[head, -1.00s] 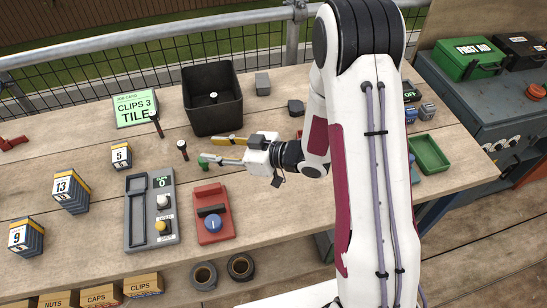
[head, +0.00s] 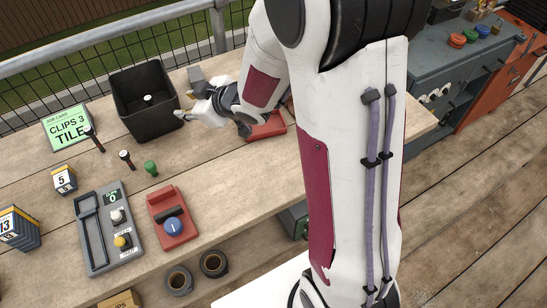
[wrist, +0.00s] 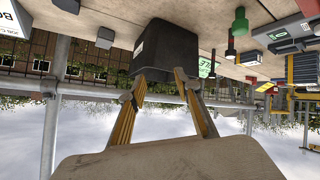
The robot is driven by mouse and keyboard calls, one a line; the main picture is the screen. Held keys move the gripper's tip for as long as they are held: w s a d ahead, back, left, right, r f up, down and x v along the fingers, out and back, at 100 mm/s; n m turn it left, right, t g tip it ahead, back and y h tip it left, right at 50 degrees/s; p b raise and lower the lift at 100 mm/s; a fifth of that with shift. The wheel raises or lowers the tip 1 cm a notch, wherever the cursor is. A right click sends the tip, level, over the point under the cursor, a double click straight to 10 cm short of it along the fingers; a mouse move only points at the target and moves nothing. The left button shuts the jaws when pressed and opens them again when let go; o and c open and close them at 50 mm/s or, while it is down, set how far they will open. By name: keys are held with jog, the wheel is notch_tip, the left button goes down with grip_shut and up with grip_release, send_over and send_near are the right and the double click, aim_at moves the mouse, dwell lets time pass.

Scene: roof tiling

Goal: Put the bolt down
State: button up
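A green bolt (head: 151,168) stands upright on the bench, between the dark bolts and the red device; it also shows in the wrist view (wrist: 240,22). My gripper (head: 180,104) is above the bench at the right side of the black bin, away from the green bolt. In the wrist view its two yellow fingers (wrist: 160,80) are spread with nothing between them.
The black bin (head: 140,82) has a pale-topped piece inside; it also shows in the wrist view (wrist: 180,45). A grey clip device (head: 90,245) and a red device (head: 165,203) lie in front. A red tray (head: 268,127) is partly behind my arm.

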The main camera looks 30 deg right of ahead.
jog(key=s+d+r+m+g+h, duration=0.1)
jog(key=s+d+r+m+h, duration=0.45)
jog(key=s+d+r, duration=0.55)
jog(key=s+a+m+g, duration=0.1)
jog(key=s+a+g, duration=0.1)
jog(key=s, duration=0.8)
jog(key=s+a+m+g+y, duration=0.1)
jog(key=s+a+m, duration=0.1)
jog(key=s, duration=0.8)
jog(key=shift+s+a+r+g, duration=0.25)
jog(key=shift+s+a+g, duration=0.15)
jog(key=shift+a, duration=0.2)
jog(key=shift+o, duration=0.5)
jog(key=shift+w, duration=0.15)
